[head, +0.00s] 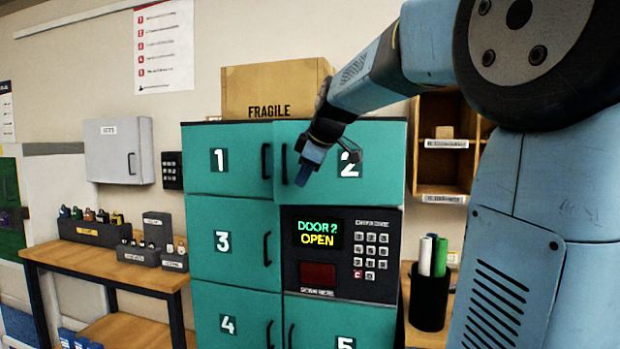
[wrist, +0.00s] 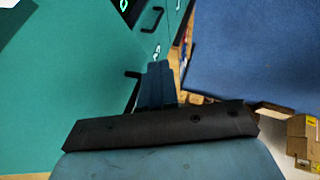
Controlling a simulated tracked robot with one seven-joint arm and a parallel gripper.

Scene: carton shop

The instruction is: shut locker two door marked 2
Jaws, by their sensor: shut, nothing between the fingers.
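The teal locker door marked 2 (head: 378,165) is at the top right of the locker bank in the head view. Its dark handle (head: 284,163) is on its left side. The door looks nearly flush, perhaps slightly proud of its neighbours. The locker display (head: 318,233) reads "DOOR 2 OPEN". My gripper (head: 303,176) is shut and empty, in front of the door, just right of its handle and left of the 2. I cannot tell whether it touches the door. In the wrist view, the shut fingers (wrist: 158,72) point along a teal surface (wrist: 60,100).
Door 1 (head: 240,175) is to the left, with doors 3 (head: 240,225), 4 and 5 below. A "FRAGILE" carton (head: 260,80) sits on top. A workbench (head: 110,265) stands left; a marker cup (head: 429,300) and shelf (head: 440,190) are right.

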